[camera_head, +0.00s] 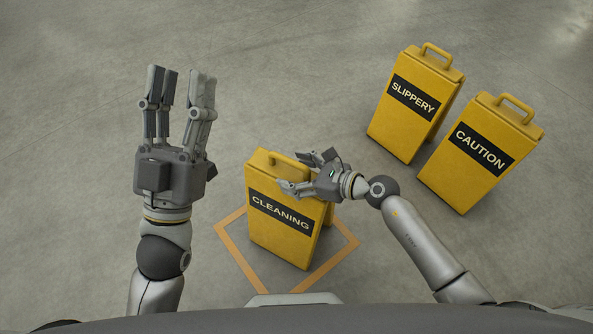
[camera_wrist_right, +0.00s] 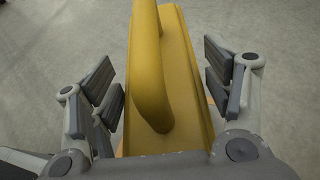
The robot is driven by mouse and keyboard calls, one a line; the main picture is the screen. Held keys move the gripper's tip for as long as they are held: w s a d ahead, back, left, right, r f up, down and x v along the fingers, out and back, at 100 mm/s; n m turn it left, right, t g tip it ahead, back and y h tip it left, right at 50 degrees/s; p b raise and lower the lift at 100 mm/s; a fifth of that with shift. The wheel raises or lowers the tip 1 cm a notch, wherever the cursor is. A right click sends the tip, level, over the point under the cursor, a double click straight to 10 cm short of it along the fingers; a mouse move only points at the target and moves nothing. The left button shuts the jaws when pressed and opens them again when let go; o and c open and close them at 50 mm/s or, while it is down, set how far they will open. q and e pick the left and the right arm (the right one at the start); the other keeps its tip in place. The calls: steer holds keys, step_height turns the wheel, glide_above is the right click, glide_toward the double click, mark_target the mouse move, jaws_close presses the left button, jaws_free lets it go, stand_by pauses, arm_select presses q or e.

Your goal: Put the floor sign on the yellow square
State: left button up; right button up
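The yellow CLEANING floor sign (camera_head: 275,237) stands upright inside the yellow-orange square outline (camera_head: 236,258) on the floor; the square's far part is hidden behind it. My right gripper (camera_head: 297,173) is at the top of this sign. In the right wrist view, its fingers are spread on both sides of the sign's handle (camera_wrist_right: 150,75), with gaps between the pads and the handle. My left gripper (camera_head: 178,88) is open and empty, raised to the left of the sign, fingers pointing away from me.
A yellow SLIPPERY sign (camera_head: 413,97) and a yellow CAUTION sign (camera_head: 481,150) stand upright side by side on the right. The grey floor is otherwise clear, with free room at the back and left.

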steer(key=o, duration=0.3)
steer(key=shift+r, duration=0.1)
